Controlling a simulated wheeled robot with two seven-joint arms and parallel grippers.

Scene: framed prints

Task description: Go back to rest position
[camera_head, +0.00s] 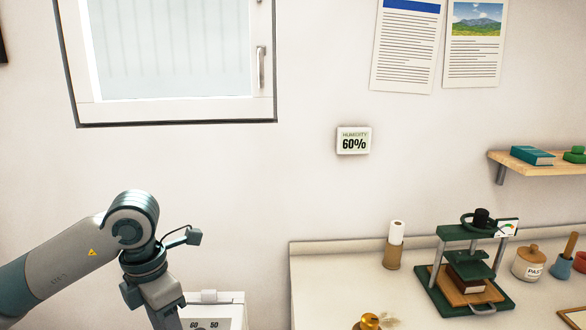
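My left arm comes in from the left edge, bends at a grey and teal joint and runs down out of the bottom of the picture. Its fingers are below the frame, so I cannot see whether they hold anything. My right arm and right gripper are not in view. A white box (234,311) marked 60 and 50 stands just right of my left arm, partly cut off by the bottom edge.
A pale counter (330,290) on the right bears a green press (462,268) with a brown book, a paste jar (528,263), a paper roll (395,240) and a small amber object (369,321). A wall shelf (535,166) juts out above. A window (170,60) and humidity display (353,141) are on the wall.

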